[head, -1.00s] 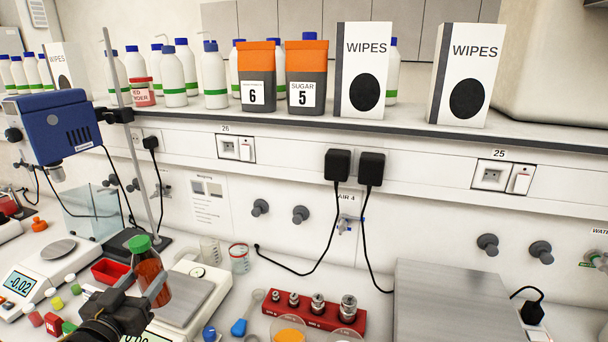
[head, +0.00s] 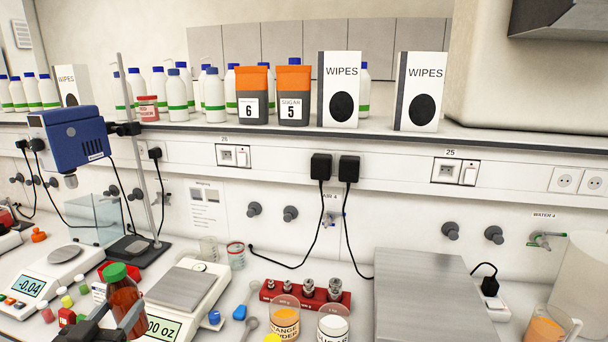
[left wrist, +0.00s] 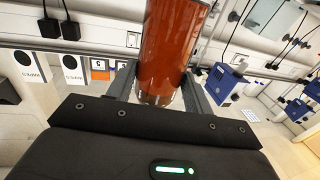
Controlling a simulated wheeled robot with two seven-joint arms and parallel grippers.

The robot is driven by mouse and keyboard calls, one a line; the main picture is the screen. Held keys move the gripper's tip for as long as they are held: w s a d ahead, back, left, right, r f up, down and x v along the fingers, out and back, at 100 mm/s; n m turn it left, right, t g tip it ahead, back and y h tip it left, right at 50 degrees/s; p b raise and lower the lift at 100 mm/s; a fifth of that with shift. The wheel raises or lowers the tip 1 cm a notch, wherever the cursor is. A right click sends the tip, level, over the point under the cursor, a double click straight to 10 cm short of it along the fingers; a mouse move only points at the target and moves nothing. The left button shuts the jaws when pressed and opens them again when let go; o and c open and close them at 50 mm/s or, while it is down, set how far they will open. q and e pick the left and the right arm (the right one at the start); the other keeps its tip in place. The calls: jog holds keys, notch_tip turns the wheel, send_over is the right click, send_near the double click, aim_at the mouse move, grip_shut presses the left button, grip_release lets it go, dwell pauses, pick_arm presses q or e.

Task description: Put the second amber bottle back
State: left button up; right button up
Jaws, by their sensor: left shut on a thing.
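The amber bottle (head: 122,296) has a green cap and red-brown contents. It stands roughly upright in my left gripper (head: 118,328) at the lower left of the head view, with its lower part cut off by the gripper and picture edge. In the left wrist view the bottle (left wrist: 172,45) sits between the two fingers of the left gripper (left wrist: 160,92), which is shut on it. In the head view it appears in front of the scale with the steel plate (head: 182,288). My right gripper is not in view.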

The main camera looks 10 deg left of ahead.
aim_at(143, 331)
pick_arm(q)
jog(key=shift+s+d, duration=0.25)
jog(key=d+f, duration=0.1)
jog(key=w+d+f+b, duration=0.1)
jog(key=f, duration=0.1)
jog(key=d+f, duration=0.1)
jog(key=f, duration=0.1)
jog(key=shift+w+f, duration=0.15)
jog(key=shift+f, duration=0.1)
jog(key=d+f+b, duration=0.2)
jog(key=d, duration=0.3)
jog(key=w+d+f+h+b, duration=0.1)
jog(key=d+f+b, duration=0.1)
jog(key=d, duration=0.3)
jog(key=w+d+f+m+b, duration=0.1)
jog(key=d+f+b, duration=0.1)
jog(key=d, duration=0.4)
jog(key=shift+w+f+h+b, duration=0.15)
jog(key=shift+w+h+b, duration=0.15)
jog(key=shift+h, duration=0.1)
jog(key=shift+a, duration=0.1)
